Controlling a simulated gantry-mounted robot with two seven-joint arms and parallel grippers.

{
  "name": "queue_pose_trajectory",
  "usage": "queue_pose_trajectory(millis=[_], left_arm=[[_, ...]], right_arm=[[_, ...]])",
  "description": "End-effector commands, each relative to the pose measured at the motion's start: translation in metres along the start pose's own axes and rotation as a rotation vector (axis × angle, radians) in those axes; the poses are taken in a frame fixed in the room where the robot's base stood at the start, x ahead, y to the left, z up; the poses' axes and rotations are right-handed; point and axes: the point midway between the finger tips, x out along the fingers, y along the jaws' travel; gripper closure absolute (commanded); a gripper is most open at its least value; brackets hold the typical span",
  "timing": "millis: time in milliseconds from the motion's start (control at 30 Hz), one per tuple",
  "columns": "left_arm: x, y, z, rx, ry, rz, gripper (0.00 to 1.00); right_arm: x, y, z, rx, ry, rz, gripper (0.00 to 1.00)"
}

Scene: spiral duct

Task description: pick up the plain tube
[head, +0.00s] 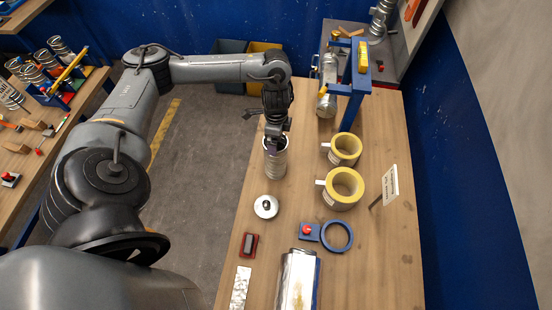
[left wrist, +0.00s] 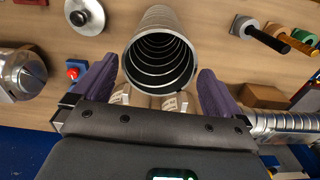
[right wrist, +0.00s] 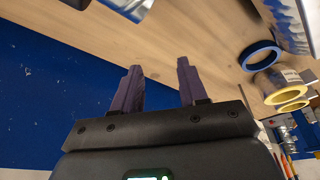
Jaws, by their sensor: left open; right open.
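The plain tube (head: 276,165), a bare grey ribbed metal cylinder, stands upright on the wooden bench near its left edge. My left gripper (head: 277,138) is over its top end in the head view. In the left wrist view the tube (left wrist: 160,62) shows its open ribbed mouth between the two spread purple fingers of my left gripper (left wrist: 158,78), with gaps visible at both sides. My right gripper (right wrist: 158,70) is open and empty, its fingers over bare wood in the right wrist view. It is not seen in the head view.
Two yellow-lined tubes (head: 344,188) stand to the right of the plain tube. A round silver cap (head: 266,207), a blue ring (head: 337,236) and a shiny foil-like piece (head: 298,280) lie nearer. A blue frame (head: 353,85) with ducting stands behind.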

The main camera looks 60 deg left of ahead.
Motion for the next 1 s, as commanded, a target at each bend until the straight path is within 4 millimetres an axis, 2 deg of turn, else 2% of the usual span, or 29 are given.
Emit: queue_pose_trajectory(millis=[267,400,600,867,1000], left_arm=[[0.018,0.001,0.001,-0.001,-0.001,0.001,0.00],[0.033,0.003,0.002,-0.001,-0.003,0.002,0.00],[0.052,0.002,0.002,-0.001,-0.001,0.000,0.00],[0.054,0.002,0.002,0.000,0.000,-0.001,0.00],[0.054,0.002,0.002,0.000,0.000,-0.001,0.18]], right_arm=[[0.006,0.000,0.000,-0.001,0.004,0.002,0.57],[-0.002,0.001,-0.002,-0.001,0.003,0.002,0.57],[-0.003,0.001,-0.004,-0.001,0.007,0.002,0.57],[-0.003,0.001,-0.003,-0.001,0.007,0.002,0.57],[-0.003,0.001,-0.003,-0.001,0.007,0.002,0.57]])
